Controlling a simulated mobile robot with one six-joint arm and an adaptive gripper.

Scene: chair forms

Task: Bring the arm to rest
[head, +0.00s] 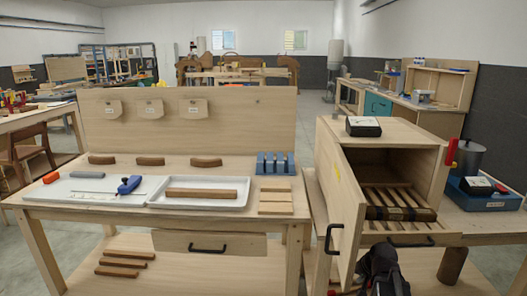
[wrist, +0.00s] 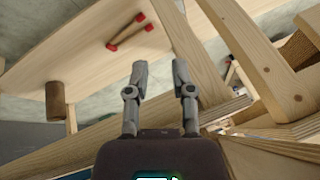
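My gripper (wrist: 159,75) shows in the wrist view with its two fingers spread apart and nothing between them. It hangs over wooden boards and a lower shelf. In the head view, a dark part of my arm (head: 384,268) shows at the bottom, in front of the open cabinet (head: 384,140) at the right. My fingertips are not clear in that view. The cabinet's door (head: 342,210) stands open to the left of my arm. Inside the cabinet, a dark bundle (head: 400,214) lies on wooden slats.
A workbench (head: 60,208) with a white tray (head: 240,205) stands at the left. A black meter (head: 363,126) sits on the cabinet. A blue scale (head: 485,200) stands at the right. In the wrist view, a red-headed mallet (wrist: 130,32) lies on the lower shelf.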

